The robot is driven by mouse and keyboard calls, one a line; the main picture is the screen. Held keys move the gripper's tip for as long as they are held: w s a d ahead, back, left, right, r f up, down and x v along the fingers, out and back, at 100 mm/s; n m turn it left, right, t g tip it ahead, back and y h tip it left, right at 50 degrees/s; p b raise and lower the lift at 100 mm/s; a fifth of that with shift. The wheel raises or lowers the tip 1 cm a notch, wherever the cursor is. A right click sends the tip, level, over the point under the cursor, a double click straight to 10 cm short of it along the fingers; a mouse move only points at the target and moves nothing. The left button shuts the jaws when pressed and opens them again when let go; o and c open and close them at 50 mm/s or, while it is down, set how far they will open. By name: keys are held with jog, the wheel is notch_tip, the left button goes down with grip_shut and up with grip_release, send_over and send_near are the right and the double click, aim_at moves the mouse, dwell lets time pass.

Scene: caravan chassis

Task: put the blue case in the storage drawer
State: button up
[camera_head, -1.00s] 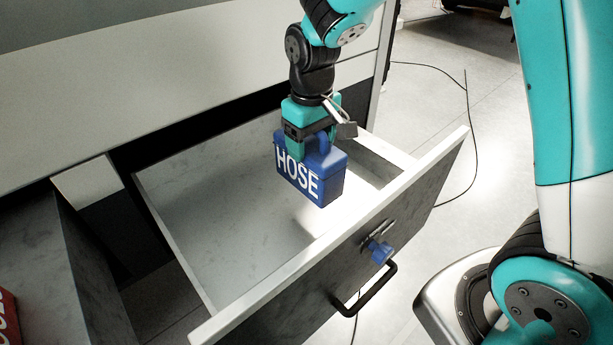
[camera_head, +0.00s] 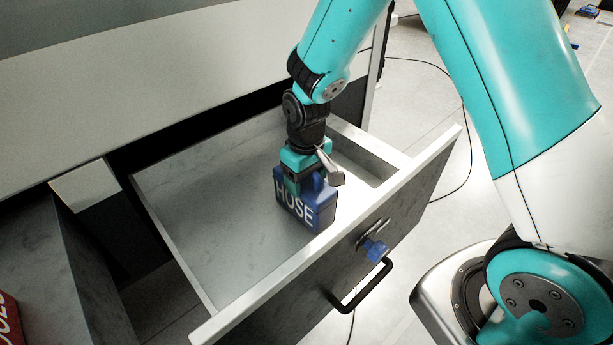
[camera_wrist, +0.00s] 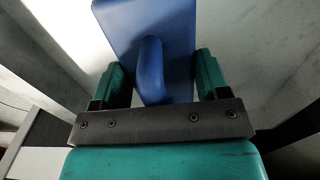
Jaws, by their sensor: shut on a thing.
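The blue case (camera_head: 318,212), with HOSE in white letters and a handle on top, is upright inside the open storage drawer (camera_head: 203,262). My gripper (camera_head: 305,184) is above it, shut on its top handle. In the wrist view the case (camera_wrist: 148,25) shows with its handle between the two green fingers of my gripper (camera_wrist: 155,80). The case is low in the drawer, near the front panel. I cannot tell whether its underside touches the drawer floor.
The drawer front carries a black pull handle (camera_head: 362,287) and a blue latch piece (camera_head: 375,249). A red case (camera_head: 10,322) shows at the left edge. The drawer's left part is bare. A black cable (camera_head: 468,150) lies on the floor at right.

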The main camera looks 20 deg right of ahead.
jog(key=o, duration=1.6)
jog(key=shift+f, duration=0.1)
jog(key=r, duration=0.4)
jog(key=r+b, duration=0.1)
jog(key=r, duration=0.3)
jog(key=r+b, duration=0.1)
jog(key=r, duration=0.3)
jog(key=shift+s+a+r, duration=0.1)
jog(key=shift+s+r, duration=0.15)
jog(key=shift+r, duration=0.05)
jog(key=s+a+r+n+y, duration=0.1)
jog(key=s+a+r, duration=0.1)
jog(key=s, duration=0.5)
jog(key=s+a+r+n+y, duration=0.1)
jog(key=s+r, duration=0.1)
jog(key=s, duration=0.5)
jog(key=s+a+r+n+y, duration=0.1)
jog(key=s+a+r+y, duration=0.1)
jog(key=s, duration=0.5)
jog(key=shift+a+r, duration=0.3)
jog(key=shift+r, duration=0.25)
